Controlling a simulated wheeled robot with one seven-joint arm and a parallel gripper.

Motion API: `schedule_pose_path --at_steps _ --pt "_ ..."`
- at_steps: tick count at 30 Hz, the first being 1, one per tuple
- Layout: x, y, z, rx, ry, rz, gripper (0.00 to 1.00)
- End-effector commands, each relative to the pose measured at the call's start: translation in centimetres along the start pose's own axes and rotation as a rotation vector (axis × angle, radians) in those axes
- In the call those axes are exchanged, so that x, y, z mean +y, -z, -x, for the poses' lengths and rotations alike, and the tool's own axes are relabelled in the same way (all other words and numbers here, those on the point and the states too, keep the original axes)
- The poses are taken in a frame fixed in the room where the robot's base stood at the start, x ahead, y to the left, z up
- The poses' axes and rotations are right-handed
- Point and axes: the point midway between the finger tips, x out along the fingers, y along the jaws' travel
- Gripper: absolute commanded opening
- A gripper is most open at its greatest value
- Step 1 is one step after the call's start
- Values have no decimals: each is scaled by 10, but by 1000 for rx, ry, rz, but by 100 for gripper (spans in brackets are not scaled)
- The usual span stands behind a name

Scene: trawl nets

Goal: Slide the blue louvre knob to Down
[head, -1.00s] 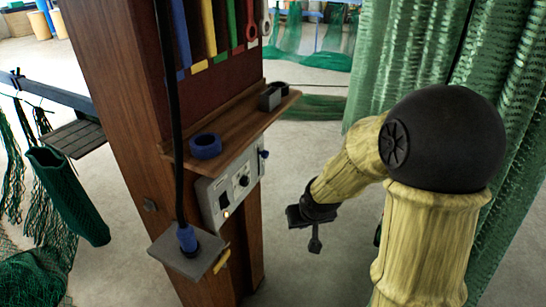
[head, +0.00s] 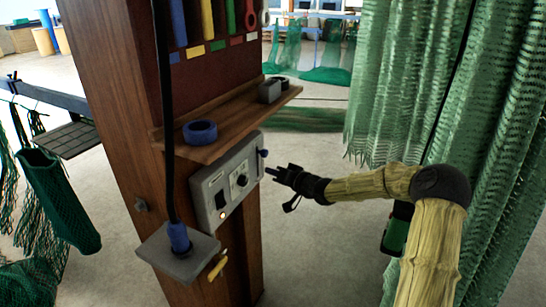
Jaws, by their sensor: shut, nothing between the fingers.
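The blue louvre knob (head: 264,153) sticks out from the right side of the grey control box (head: 228,184), near its top. The box is fixed to the wooden post below a shelf and carries a black dial, a dark slot and a small lit lamp on its front. My gripper (head: 269,171) is shut and empty. Its tips point left toward the box's right side, just below and right of the knob in the picture. A small gap seems to show between the tips and the knob; contact cannot be told for certain. The knob's track and markings are too small to see.
The wooden shelf (head: 225,125) above the box holds a blue tape roll (head: 200,132) and a grey block (head: 270,91). A grey plate (head: 178,250) with a blue-based black pole juts out below. Green netting (head: 400,90) hangs at right.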

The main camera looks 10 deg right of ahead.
Motion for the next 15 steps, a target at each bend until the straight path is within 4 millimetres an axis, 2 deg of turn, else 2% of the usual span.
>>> schedule_pose_path --at_steps 1,9,15 --pt "13 8 0 53 36 -29 0" --pt "46 63 20 290 215 -120 0" --pt "52 78 30 344 258 -135 0"
